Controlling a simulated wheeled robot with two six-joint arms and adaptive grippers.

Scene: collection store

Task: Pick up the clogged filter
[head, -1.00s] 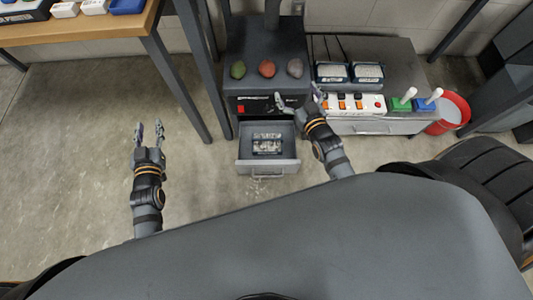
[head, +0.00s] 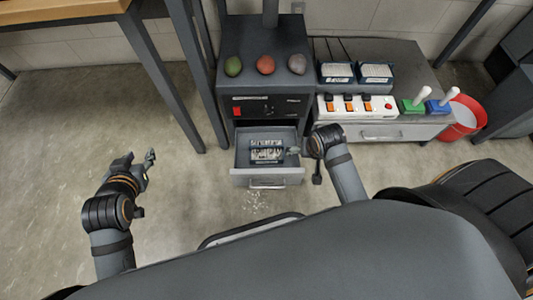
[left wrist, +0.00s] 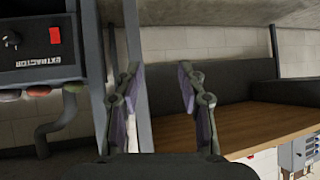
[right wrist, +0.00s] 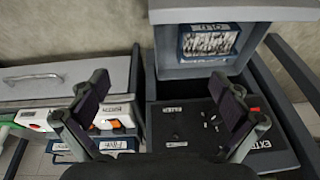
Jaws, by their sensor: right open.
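The clogged filter (head: 267,149), a dark-framed block with a dirty, pleated grey-white face, lies in the open drawer (head: 266,179) of the dark extractor (head: 265,75). In the right wrist view the filter (right wrist: 210,42) shows a label that seems to read OLD. My right gripper (head: 296,151) is at the drawer's right side, close to the filter. In its wrist view the right fingers (right wrist: 162,92) are spread with nothing between them, and the filter lies beyond them. My left gripper (head: 140,158) is open and empty over bare floor at the left.
Three coloured stones (head: 265,65) sit on the extractor. A wooden table (head: 60,12) is at upper left.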

